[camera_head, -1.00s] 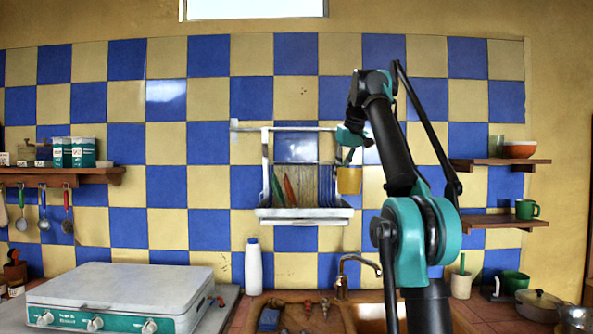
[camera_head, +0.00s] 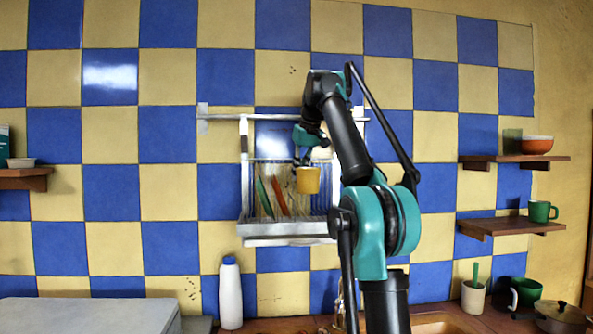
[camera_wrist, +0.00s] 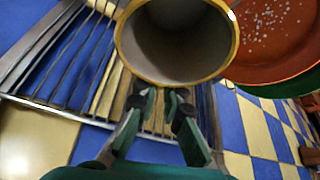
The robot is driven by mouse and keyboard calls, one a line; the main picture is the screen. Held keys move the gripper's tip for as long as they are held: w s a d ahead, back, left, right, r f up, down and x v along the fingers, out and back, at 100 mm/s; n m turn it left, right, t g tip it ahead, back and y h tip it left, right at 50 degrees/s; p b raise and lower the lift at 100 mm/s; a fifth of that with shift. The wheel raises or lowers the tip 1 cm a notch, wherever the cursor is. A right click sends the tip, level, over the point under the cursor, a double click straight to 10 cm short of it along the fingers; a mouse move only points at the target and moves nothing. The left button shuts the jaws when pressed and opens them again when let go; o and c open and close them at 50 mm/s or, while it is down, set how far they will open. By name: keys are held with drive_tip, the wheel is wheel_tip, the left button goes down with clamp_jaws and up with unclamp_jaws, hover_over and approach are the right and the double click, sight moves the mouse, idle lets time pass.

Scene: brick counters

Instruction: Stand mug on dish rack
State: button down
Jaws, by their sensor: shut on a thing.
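A yellow mug (camera_head: 308,181) hangs upright from my gripper (camera_head: 304,160) in front of the right half of the dish rack. My gripper is shut on it. In the wrist view the mug (camera_wrist: 178,45) has its grey open mouth facing the camera, and my gripper's fingers (camera_wrist: 160,103) meet at its near side. The dish rack (camera_head: 285,229) is a wire rack with a pale front tray, mounted on the tiled wall. Its wires (camera_wrist: 75,62) show at left in the wrist view. I cannot tell whether the mug touches the rack.
A green plate (camera_head: 264,196) and an orange plate (camera_head: 280,197) stand edge-on in the rack's left part. A wall rail (camera_head: 215,117) runs above. A white bottle (camera_head: 230,293) stands below left. Shelves at right hold an orange bowl (camera_head: 537,145) and a green mug (camera_head: 541,211).

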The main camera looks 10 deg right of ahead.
sight(299, 189)
drive_tip(key=shift+s+f, duration=0.1)
drive_tip(key=shift+f, duration=2.8)
drive_tip(key=shift+f, duration=0.5)
drive_tip(key=c, duration=1.6)
unclamp_jaws()
drive_tip(key=shift+o, duration=0.2)
drive_tip(key=v, duration=1.2)
drive_tip(key=shift+d+f, duration=0.1)
